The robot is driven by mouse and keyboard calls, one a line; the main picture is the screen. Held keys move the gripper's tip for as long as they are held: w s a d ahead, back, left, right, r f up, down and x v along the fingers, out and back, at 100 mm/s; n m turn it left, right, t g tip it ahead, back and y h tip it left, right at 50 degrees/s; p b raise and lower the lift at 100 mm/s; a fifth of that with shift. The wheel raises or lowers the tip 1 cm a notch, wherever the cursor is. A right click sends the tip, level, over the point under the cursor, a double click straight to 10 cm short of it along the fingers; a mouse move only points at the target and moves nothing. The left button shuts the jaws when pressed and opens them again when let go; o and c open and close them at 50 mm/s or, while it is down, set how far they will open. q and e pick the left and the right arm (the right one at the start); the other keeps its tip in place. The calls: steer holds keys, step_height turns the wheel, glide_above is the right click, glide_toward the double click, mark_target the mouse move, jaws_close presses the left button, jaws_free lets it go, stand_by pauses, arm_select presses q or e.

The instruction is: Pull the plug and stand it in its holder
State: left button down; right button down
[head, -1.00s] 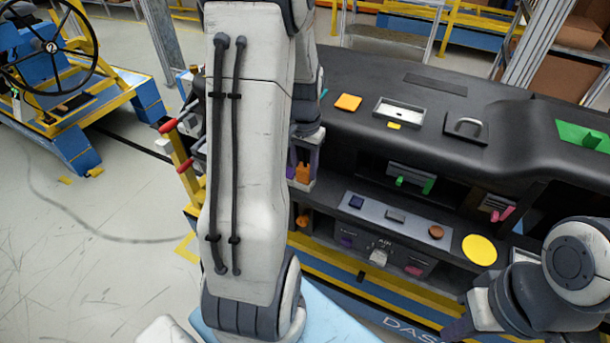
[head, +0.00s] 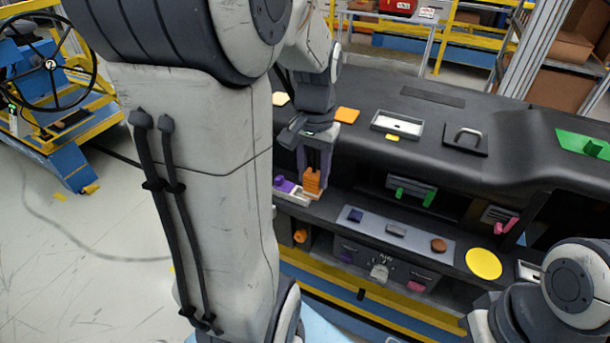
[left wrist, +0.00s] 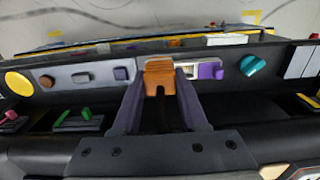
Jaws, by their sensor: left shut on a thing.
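My left gripper (head: 312,168) points down at the left part of the dashboard's shelf. Its purple-grey fingers are shut on an orange plug (head: 312,182). In the left wrist view the orange plug (left wrist: 160,76) sits between the fingertips (left wrist: 160,90). A pale panel (head: 293,197) with a purple piece (head: 284,185) lies just below and left of the plug. In the left wrist view the purple piece (left wrist: 210,71) is right of the plug. I cannot tell whether the plug touches the panel. No holder can be made out for certain. My right gripper is out of view.
A grey strip with several buttons (head: 395,230) and a yellow disc (head: 484,263) lie right of the plug. A teal piece (left wrist: 252,66) lies beyond the purple one. The dashboard top (head: 360,92) carries an orange pad (head: 347,115) and a grey tray (head: 397,125).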

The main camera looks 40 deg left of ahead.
arm_select(q)
steer(key=s+d+r+p, duration=0.2)
steer(key=d+r+p, duration=0.1)
steer(key=r, duration=0.4)
steer(key=shift+s+d, duration=0.3)
steer(key=shift+d, duration=0.4)
steer(key=shift+f, duration=0.1)
